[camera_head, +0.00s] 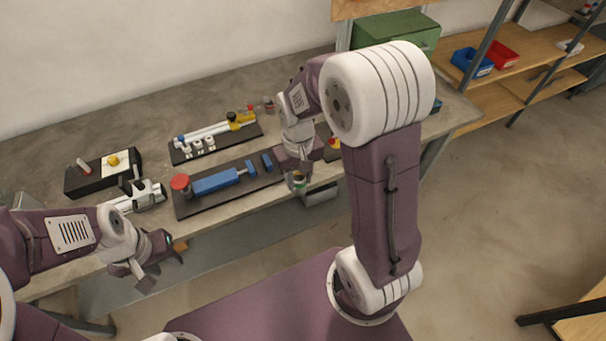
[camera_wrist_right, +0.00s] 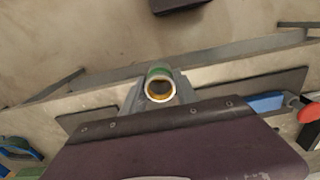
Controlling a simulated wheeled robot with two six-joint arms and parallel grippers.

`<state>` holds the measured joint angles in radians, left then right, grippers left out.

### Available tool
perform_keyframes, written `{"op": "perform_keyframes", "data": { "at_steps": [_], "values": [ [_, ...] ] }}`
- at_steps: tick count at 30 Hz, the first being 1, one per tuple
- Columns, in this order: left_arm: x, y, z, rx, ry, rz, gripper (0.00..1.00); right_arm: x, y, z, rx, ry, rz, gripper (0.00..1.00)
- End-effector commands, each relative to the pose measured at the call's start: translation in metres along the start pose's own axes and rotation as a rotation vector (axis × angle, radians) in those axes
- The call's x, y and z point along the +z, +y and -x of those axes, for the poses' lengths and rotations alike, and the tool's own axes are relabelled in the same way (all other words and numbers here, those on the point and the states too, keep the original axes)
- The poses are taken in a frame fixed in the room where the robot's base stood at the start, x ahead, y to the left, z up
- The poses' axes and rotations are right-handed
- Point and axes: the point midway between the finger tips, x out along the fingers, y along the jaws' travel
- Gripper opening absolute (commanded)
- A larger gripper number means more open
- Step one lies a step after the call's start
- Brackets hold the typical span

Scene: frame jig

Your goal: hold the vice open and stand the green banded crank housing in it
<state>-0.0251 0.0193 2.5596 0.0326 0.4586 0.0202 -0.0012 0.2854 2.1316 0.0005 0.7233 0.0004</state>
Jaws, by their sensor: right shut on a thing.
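The green banded crank housing (camera_head: 300,188) is in my right gripper (camera_head: 298,178), beyond the right end of the vice's dark base in the head view. In the right wrist view the housing (camera_wrist_right: 159,73) shows a green band and a pale round rim with an orange inside. The blue vice (camera_head: 215,181) lies on the bench, with a red knob (camera_head: 180,182) at its left end and small blue jaw blocks (camera_head: 259,164) at its right. A gap shows between its jaws, with nothing in it. My left gripper (camera_head: 162,270) is open and empty, in front of the bench and below the knob.
Behind the vice is a dark board (camera_head: 217,137) with white and yellow parts. A black box (camera_head: 103,174) with a yellow knob and a grey metal device (camera_head: 143,196) stand to the left. A green case (camera_head: 395,37) is at the back right. My right arm hides part of the bench.

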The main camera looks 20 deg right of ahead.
Motion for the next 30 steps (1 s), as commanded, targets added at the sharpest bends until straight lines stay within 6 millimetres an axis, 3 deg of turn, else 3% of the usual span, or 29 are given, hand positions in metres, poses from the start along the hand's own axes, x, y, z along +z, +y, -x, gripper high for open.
{"op": "perform_keyframes", "data": {
  "at_steps": [5,21,28,29,30],
  "values": [
    [-0.001,0.0,0.013,0.0,0.0,0.0,0.36,-0.011,-0.006,0.007,0.0,-0.001,0.102,0.0],
    [-0.011,0.002,0.108,0.0,0.0,0.0,0.36,-0.124,-0.066,0.028,-0.002,-0.002,1.259,0.0],
    [-0.012,0.002,0.121,0.0,0.0,0.0,0.36,-0.153,-0.081,0.028,-0.002,-0.002,1.56,0.0],
    [-0.012,0.002,0.121,0.0,0.0,0.0,0.36,-0.155,-0.082,0.025,-0.001,-0.002,1.583,0.0],
    [-0.011,0.002,0.109,0.0,0.0,0.0,0.36,-0.153,-0.081,0.011,-0.003,-0.004,1.576,0.0]
  ]
}}
